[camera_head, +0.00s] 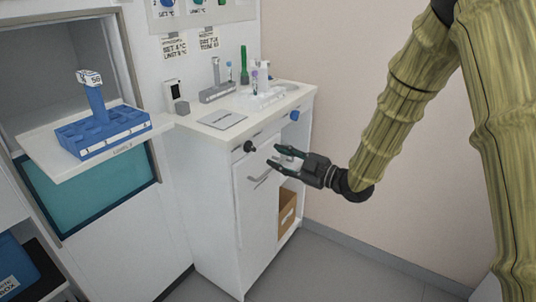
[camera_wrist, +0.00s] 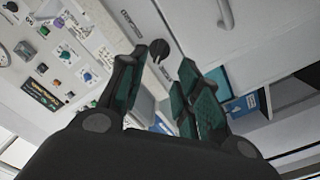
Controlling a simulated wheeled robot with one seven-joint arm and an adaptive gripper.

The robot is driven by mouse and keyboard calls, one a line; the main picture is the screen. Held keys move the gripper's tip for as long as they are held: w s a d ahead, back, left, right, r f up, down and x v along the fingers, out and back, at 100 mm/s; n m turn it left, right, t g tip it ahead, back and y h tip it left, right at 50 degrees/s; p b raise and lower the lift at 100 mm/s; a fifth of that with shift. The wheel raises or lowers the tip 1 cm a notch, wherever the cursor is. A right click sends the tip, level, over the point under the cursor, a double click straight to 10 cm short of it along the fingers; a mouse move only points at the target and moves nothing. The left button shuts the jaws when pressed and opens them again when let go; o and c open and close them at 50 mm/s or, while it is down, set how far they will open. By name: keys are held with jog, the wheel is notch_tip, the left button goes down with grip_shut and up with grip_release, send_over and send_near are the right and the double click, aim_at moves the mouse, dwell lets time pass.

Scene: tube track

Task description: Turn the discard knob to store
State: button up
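A round black knob (camera_head: 250,146) sits on the upper front of the white cabinet (camera_head: 215,200). A small printed label, too small to read, is beside it. In the wrist view the dark knob (camera_wrist: 158,48) shows just beyond my fingertips, with a pale pointer mark. I cannot read which knob is the discard knob. My gripper (camera_head: 274,156) is open and empty in front of the cabinet, a little right of the black knob. Its fingers show apart in the wrist view (camera_wrist: 163,62), with a gap to the knob.
A bar handle (camera_head: 262,178) is below the black knob. A brown box (camera_head: 287,206) stands in the open shelf. The counter holds a tube rack (camera_head: 262,98) and other items. At left, a blue rack (camera_head: 105,131) sits on a shelf. The floor in front is clear.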

jog(key=shift+v, duration=2.05)
jog(key=s+d+f+m+h, duration=0.2)
jog(key=s+f+m+h, duration=0.1)
jog(key=f, duration=0.6)
jog(key=s+d+f+m+g+h, duration=0.1)
jog(key=s+f+m+h, duration=0.2)
jog(key=f, duration=0.5)
jog(key=s+d+f+m+h, duration=0.2)
jog(key=f+m, duration=0.2)
jog(key=f, duration=0.5)
jog(key=s+d+f+m+g+h, duration=0.2)
jog(key=s+f+m, duration=0.1)
jog(key=s+f, duration=0.55)
jog(key=s+d+f+m+g+h, duration=0.2)
jog(key=s+f+m+g, duration=0.1)
jog(key=s+f, duration=0.55)
jog(key=s+d+f+m+g+h, duration=0.1)
jog(key=s+d+f+m+g, duration=0.1)
jog(key=s, duration=0.8)
jog(key=s+d+f+m+g+h, duration=0.1)
jog(key=s+d+g, duration=0.15)
jog(key=s, duration=0.65)
notch_tip(320, 180, up, 19)
jog(key=p, duration=1.9)
jog(key=shift+a+h, duration=0.3)
jog(key=shift+a, duration=0.05)
